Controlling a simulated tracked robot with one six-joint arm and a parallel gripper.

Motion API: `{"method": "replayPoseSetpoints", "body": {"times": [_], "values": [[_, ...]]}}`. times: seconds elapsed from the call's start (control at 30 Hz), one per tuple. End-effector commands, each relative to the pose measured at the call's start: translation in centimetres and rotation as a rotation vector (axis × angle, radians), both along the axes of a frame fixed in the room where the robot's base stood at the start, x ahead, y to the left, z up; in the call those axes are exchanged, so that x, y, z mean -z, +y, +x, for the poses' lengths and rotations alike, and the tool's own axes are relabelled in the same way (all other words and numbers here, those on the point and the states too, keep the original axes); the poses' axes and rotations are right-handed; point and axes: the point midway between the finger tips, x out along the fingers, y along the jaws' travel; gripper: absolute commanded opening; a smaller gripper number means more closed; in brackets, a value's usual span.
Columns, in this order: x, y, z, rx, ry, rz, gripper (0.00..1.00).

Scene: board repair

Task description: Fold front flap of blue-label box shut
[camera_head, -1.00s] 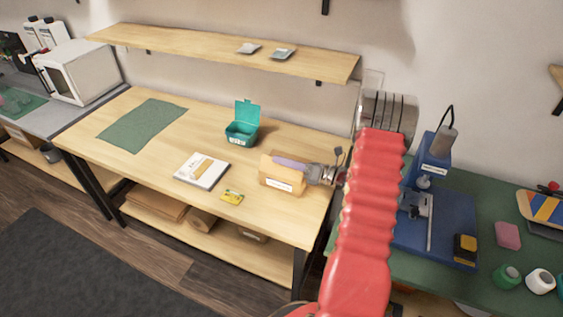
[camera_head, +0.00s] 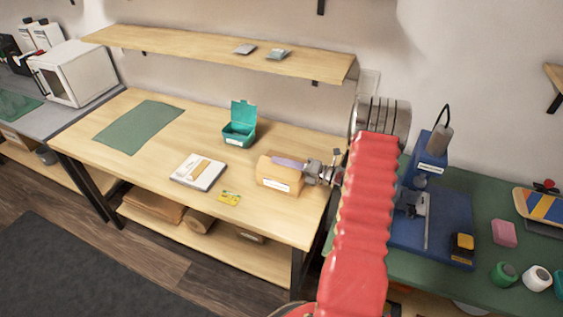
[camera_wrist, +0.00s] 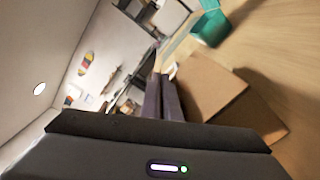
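A tan cardboard box (camera_head: 262,176) stands near the right front of the wooden table, with a pale label on its front face; the label's colour is hard to tell. In the wrist view its brown panels (camera_wrist: 212,88) are to the right of my fingers. My gripper (camera_head: 275,160) reaches in from the right, its purplish fingers lying across the top of the box. In the wrist view my gripper (camera_wrist: 160,78) has its two dark fingers close together, with nothing seen between them. Whether they touch the box, and how its front flap stands, I cannot tell.
An open teal container (camera_head: 239,133) stands behind the box. A white book-like item (camera_head: 190,174) and a small yellow packet (camera_head: 229,197) lie left of it. A green mat (camera_head: 138,126) lies far left. A blue machine (camera_head: 425,215) stands on the right table.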

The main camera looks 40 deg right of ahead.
Motion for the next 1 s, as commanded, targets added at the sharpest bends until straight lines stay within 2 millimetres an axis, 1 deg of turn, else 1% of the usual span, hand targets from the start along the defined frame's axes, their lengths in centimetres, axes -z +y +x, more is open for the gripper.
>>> {"method": "replayPoseSetpoints", "body": {"times": [0.03, 0.1, 0.3, 0.33, 0.67, 0.83, 1.0], "values": [[0.1, 0.0, 0.0, 0.0, 0.002, 0.0, 0.0], [0.1, 0.0, 0.0, 0.0, 0.002, 0.0, 0.06], [0.1, 0.0, 0.0, 0.0, 0.001, -0.001, 0.2], [0.0, 0.0, 0.0, 0.0, 0.001, -0.001, 0.21], [-0.2, 0.0, 0.0, 0.001, 0.001, -0.002, 0.21], [-1.4, 0.0, 0.0, 0.001, 0.0, -0.002, 0.21], [-3.6, 0.0, 0.0, 0.0, -0.002, -0.003, 0.21]]}}
